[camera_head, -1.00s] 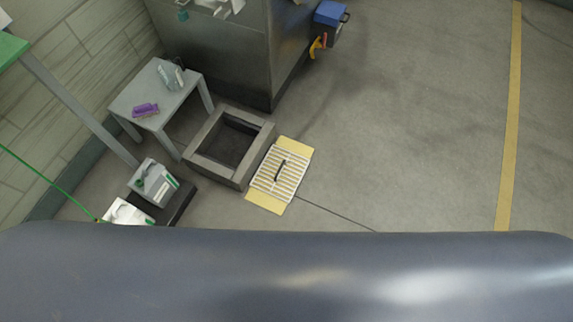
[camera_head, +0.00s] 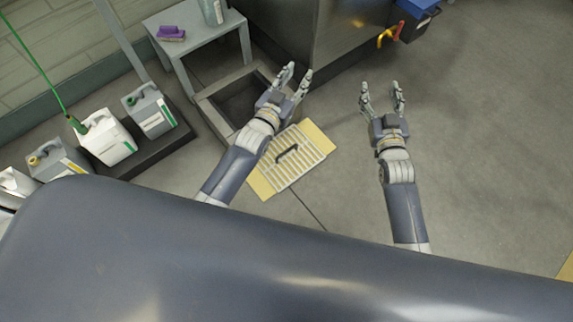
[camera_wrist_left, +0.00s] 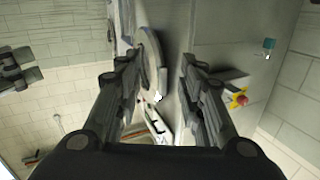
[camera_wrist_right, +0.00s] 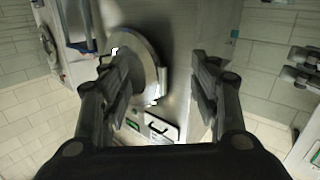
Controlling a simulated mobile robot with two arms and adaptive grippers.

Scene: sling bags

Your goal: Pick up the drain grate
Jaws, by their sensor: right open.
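The drain grate (camera_head: 301,164) is a pale slatted panel with a dark handle (camera_head: 287,152). It lies on a yellow mat (camera_head: 318,139) on the floor in the head view. My left gripper (camera_head: 296,74) is open and empty, above and beyond the grate, in front of the square floor pit; its forearm covers the grate's left side. My right gripper (camera_head: 381,92) is open and empty, to the right of the grate and apart from it. Neither wrist view shows the grate; both show open fingers facing a metal cabinet.
Jugs (camera_head: 103,138) stand at left. A metal cabinet (camera_head: 345,40) and blue box (camera_head: 415,18) are at the back. Floor at right is clear.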

